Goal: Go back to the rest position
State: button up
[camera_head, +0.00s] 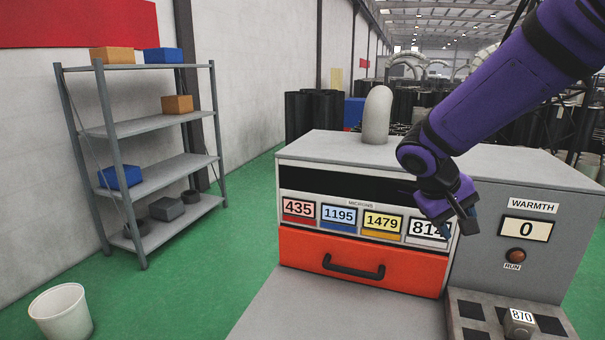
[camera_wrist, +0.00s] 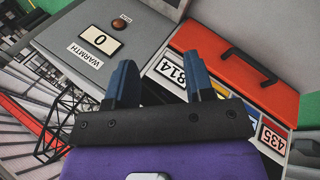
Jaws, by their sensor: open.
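My gripper (camera_head: 463,226) hangs at the end of my purple arm, in front of the machine near its 814 label. In the wrist view my gripper (camera_wrist: 160,82) shows two blue fingers spread apart with nothing between them. The grey machine (camera_head: 520,170) stands behind it, with a red drawer (camera_head: 360,264) that has a black handle and looks shut. Above the drawer is a row of number labels reading 435, 1195, 1479 and 814, the last partly hidden by my gripper. The WARMTH display (camera_head: 525,228) reads 0.
A block marked 870 (camera_head: 519,322) sits on a tray with dark squares (camera_head: 482,297) at the lower right. A grey rounded cylinder (camera_head: 377,115) stands on the machine's top. A shelf (camera_head: 150,127) with boxes and a white bin (camera_head: 62,312) stand at left. Green floor between is clear.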

jog(key=s+r+t+y, duration=0.2)
jog(key=s+r+y, duration=0.1)
jog(key=s, duration=0.7)
jog(key=s+d+r+m+t+y, duration=0.1)
jog(key=s+r+t+y, duration=0.1)
jog(key=s+r, duration=0.4)
jog(key=s+y, duration=0.1)
jog(key=s, duration=0.4)
jog(key=shift+s, duration=0.25)
jog(key=shift+r, duration=0.1)
